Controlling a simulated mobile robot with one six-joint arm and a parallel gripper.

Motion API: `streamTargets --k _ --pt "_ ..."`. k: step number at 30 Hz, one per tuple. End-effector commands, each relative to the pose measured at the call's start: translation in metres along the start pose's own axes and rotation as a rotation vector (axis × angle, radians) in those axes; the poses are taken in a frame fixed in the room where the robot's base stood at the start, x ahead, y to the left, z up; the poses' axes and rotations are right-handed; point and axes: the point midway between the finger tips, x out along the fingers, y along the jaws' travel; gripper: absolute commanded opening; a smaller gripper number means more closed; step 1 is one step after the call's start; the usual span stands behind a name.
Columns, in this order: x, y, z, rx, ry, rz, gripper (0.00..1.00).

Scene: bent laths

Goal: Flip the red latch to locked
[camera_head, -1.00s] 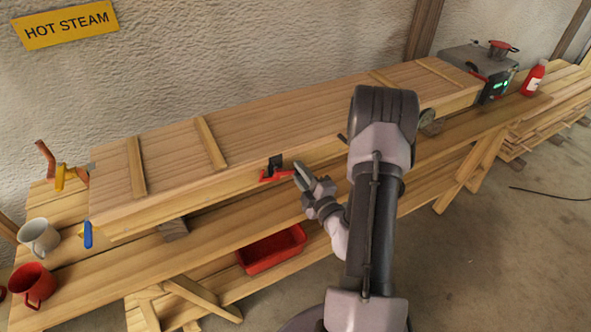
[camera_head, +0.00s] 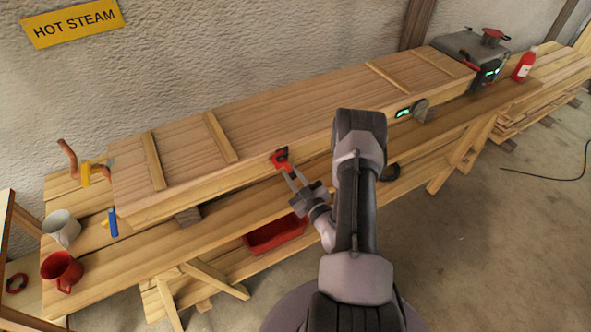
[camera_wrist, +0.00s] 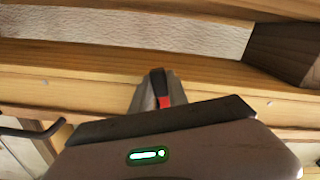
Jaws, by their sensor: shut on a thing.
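The red latch (camera_head: 280,158) is on the front edge of the long wooden box (camera_head: 250,115), near its middle. It has red and black parts. My gripper (camera_head: 288,173) reaches up to it from the front and is shut on it. In the wrist view, a red and black piece of the latch (camera_wrist: 166,101) shows between the fingertips (camera_wrist: 155,92). The fingers hide part of the latch, and I cannot tell its exact setting.
A red tray (camera_head: 275,237) sits below the bench. A grey machine (camera_head: 470,55) and a red bottle (camera_head: 524,63) stand at the far right.

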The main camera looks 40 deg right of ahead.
Motion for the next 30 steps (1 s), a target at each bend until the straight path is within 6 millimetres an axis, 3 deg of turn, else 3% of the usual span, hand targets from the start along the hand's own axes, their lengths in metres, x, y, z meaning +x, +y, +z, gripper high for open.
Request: streamTargets --k 15,30 --pt "0.001 -0.012 -0.002 0.301 0.003 0.000 0.00" --pt "0.001 -0.015 -0.003 0.354 0.003 0.000 0.00"
